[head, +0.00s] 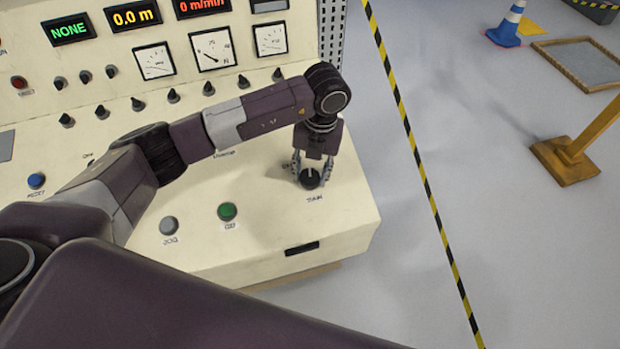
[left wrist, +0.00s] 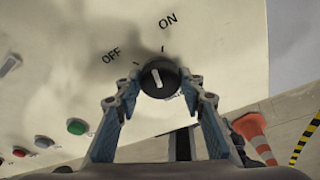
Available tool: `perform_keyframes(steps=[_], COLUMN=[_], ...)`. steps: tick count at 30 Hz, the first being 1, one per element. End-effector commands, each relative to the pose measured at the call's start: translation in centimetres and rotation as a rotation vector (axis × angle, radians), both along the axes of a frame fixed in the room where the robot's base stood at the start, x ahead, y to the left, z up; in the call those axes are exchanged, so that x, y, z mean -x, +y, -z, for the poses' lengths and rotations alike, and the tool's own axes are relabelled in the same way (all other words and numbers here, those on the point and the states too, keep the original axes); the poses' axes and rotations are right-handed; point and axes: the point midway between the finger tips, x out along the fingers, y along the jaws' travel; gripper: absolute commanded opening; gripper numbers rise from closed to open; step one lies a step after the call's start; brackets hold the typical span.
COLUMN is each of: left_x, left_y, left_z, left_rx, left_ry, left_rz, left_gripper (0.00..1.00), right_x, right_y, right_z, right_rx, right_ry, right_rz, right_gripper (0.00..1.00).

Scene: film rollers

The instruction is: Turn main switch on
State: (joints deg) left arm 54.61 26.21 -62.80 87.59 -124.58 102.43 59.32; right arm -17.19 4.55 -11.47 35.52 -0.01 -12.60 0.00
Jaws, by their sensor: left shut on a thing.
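The main switch is a black rotary knob (head: 309,179) with a white line, at the right end of the cream control desk (head: 270,245). In the left wrist view the knob (left wrist: 160,78) sits below the printed OFF and ON labels. Its white line tilts up and slightly left, between the OFF and ON marks. My left gripper (head: 311,167) points down at the knob with one finger on each side, shut on it. The fingertips partly cover the knob's sides. My right gripper is not in view.
A green button (head: 227,211), a grey button (head: 169,226) and a blue button (head: 37,180) stand on the desk. Small black knobs and gauges line the panel behind. Right of the desk, a yellow-black tape (head: 420,170) crosses open floor near a yellow post (head: 566,160).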

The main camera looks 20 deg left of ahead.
Motion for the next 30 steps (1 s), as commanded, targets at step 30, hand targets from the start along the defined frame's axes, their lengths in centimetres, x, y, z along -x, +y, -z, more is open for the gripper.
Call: perform_keyframes(steps=[30], left_x=[-0.2], left_y=[-0.2], left_z=[-0.3], left_rx=[-0.072], left_ry=[0.043], left_rz=[0.378], left_gripper=[0.12], right_x=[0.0], right_y=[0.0], right_z=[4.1], right_rx=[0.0], right_ry=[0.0], right_rz=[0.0], right_gripper=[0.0])
